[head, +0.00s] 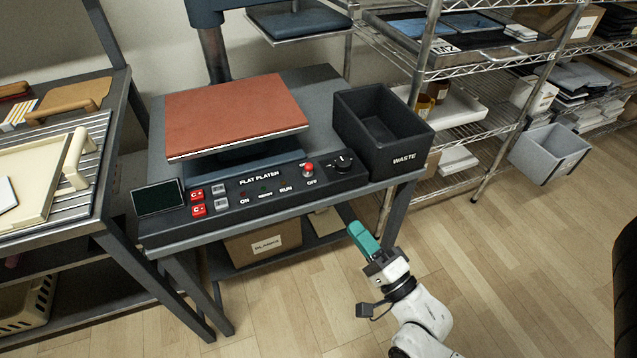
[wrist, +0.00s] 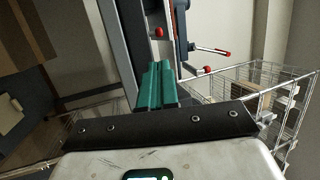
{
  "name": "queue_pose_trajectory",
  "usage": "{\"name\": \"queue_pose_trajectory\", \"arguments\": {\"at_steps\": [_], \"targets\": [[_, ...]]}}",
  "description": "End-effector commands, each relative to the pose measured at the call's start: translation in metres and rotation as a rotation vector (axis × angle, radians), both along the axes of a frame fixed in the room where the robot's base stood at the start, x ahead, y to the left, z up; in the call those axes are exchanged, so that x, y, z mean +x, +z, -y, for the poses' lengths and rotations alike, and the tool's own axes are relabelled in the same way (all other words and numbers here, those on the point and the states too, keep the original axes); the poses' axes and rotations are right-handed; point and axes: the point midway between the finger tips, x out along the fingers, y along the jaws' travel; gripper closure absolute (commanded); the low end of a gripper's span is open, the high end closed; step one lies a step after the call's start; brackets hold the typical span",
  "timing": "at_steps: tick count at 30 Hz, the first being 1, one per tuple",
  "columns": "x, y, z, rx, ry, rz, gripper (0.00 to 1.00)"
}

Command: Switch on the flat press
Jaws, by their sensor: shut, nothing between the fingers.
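The flat press stands on a grey table in the head view. Its lower platen (head: 235,118) is topped with a red-brown pad, and the upper plate (head: 298,22) is raised above and behind it. The front control panel (head: 270,184), marked FLAT PLATEN, has a dark display (head: 158,198), red buttons (head: 197,201), grey buttons (head: 220,195), small lamps, a red knob (head: 308,168) above the OFF label and a black dial (head: 344,161). My gripper (head: 363,236), with teal fingers, is shut and empty, in front of the table and below the panel's right end. The wrist view shows its fingers (wrist: 158,84) together.
A black WASTE bin (head: 385,135) stands on the table right of the panel. Wire shelving (head: 470,110) is behind on the right, and a rack with trays (head: 60,165) is at left. The wrist view shows a red-tipped lever (wrist: 212,50).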

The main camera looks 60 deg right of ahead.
Motion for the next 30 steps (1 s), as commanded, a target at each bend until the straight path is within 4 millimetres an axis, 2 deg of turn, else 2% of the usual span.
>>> {"name": "queue_pose_trajectory", "arguments": {"at_steps": [5, 8, 24, 30], "targets": [[0.004, 0.002, 0.001, -0.002, 0.000, 0.002, 1.00], [0.014, 0.005, 0.004, -0.002, 0.000, 0.003, 1.00], [0.104, 0.035, 0.034, -0.002, 0.000, 0.003, 1.00], [0.123, 0.041, 0.040, -0.003, 0.001, 0.001, 1.00]]}}
